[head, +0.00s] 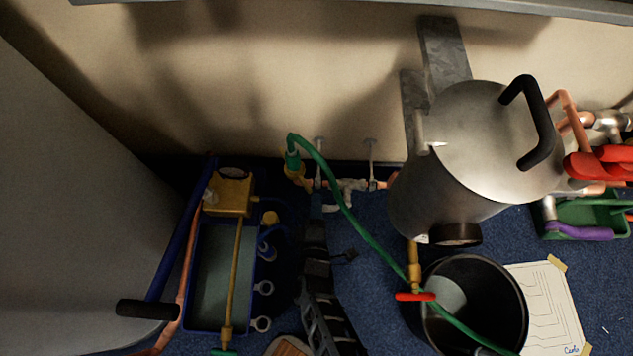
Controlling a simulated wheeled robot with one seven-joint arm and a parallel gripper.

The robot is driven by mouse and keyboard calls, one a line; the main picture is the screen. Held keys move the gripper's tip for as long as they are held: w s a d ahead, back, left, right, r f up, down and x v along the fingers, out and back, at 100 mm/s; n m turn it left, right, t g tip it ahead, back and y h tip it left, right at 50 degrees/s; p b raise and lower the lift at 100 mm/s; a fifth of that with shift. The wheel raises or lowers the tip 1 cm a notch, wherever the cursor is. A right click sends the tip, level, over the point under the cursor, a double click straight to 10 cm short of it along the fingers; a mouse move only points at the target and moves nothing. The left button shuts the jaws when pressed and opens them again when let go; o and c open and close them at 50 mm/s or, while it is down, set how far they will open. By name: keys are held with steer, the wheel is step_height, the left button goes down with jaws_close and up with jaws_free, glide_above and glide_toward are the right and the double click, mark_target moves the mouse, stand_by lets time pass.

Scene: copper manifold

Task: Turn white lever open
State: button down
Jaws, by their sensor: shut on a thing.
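A copper manifold pipe with white fittings (347,185) runs low along the wall, left of the big steel tank. The white lever (338,207) shows as a small pale piece just below these fittings. My gripper (320,202) reaches up from the bottom of the head view, with its tip at the lever's left end. It is shut on the lever. The fingertips are small and dark here, and the exact grip and the lever's angle are hard to make out.
A green hose (350,212) arcs close to the right of my arm. The steel tank (455,175) and black bucket (510,305) stand to the right. A drawing sheet (555,305) lies on the blue floor.

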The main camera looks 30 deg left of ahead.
steer(key=shift+f, duration=0.1)
steer(key=c, duration=1.1)
jaws_free()
steer(key=shift+o, duration=0.2)
steer(key=p+v, duration=0.3)
steer(key=v, duration=0.4)
steer(key=shift+s+d+p, duration=0.15)
steer(key=shift+s+p, duration=0.2)
steer(key=shift+p, duration=0.05)
